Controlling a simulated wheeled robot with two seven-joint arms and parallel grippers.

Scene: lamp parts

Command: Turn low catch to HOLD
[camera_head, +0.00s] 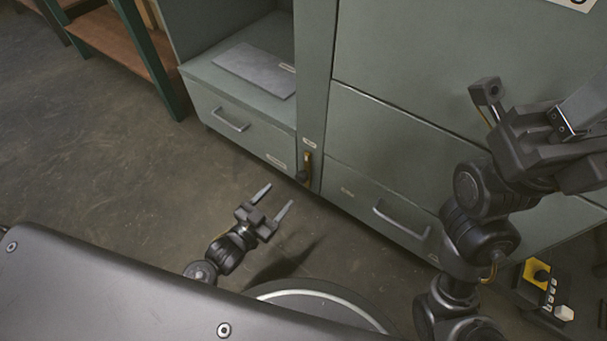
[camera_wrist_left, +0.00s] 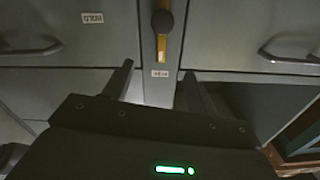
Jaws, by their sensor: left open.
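A label reading HOLD (camera_wrist_left: 92,18) appears upside down on the drawer front at left there. My left gripper (camera_head: 277,200) is open and empty, just short of the catch and apart from it. My right gripper (camera_head: 540,135) is raised at right; its jaws are unclear.
Drawers with bar handles (camera_head: 232,120) (camera_head: 402,220) flank the post. A grey plate (camera_head: 257,70) lies in the open bay. A yellow and black control box (camera_head: 537,275) is at lower right. A green-framed shelf (camera_head: 150,50) stands at upper left. The floor left of my gripper is clear.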

